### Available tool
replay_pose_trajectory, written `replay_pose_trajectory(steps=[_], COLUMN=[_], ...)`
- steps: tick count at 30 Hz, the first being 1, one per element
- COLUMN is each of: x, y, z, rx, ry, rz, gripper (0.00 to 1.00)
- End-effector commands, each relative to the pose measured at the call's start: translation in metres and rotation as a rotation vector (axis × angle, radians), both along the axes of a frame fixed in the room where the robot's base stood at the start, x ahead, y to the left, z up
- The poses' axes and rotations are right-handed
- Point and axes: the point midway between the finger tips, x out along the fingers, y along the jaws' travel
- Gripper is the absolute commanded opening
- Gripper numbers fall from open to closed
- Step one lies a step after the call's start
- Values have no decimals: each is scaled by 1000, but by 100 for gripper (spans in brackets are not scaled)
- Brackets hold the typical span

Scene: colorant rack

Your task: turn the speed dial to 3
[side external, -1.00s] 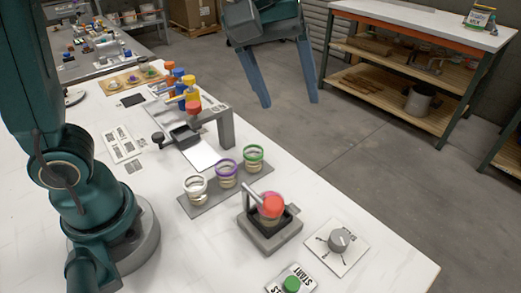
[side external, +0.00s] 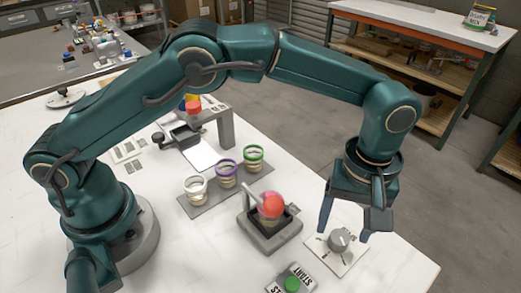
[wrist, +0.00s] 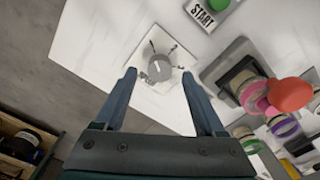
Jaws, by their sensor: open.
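The speed dial (side external: 340,239) is a grey round knob on a white square plate (side external: 352,259) with dark marks around it, near the table's front right corner. It also shows in the wrist view (wrist: 158,67), beyond my fingertips; I cannot read its numbers or its setting. My gripper (side external: 343,233) is open and empty, with its fingers pointing down above the dial plate, one toward each side of the knob. In the wrist view my two fingertips (wrist: 158,72) lie apart, left and right of the knob. I cannot tell whether either finger touches the plate.
Left of the dial stands a grey device (side external: 270,232) with a red-topped container (side external: 271,206) in it. A green START button (side external: 292,284) is at the front edge. A tray with white, purple and green rings (side external: 227,193) stands farther back. The table right of the dial is clear.

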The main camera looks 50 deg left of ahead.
Motion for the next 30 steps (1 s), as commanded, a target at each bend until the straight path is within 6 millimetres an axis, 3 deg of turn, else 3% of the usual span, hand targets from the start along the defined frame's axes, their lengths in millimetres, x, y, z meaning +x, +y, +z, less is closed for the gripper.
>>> replay_pose_trajectory(steps=[6, 15, 17, 21, 30], x=[0, 1, 1, 1, 0], y=[1, 0, 0, 0, 1], z=[-22, -25, -25, -25, -24], rx=[1, 0, 0, 0, 0], ry=[1, -1, -1, -1, -1], rz=[2, 2, 2, 2, -21], gripper=[72, 72, 53, 0, 0])
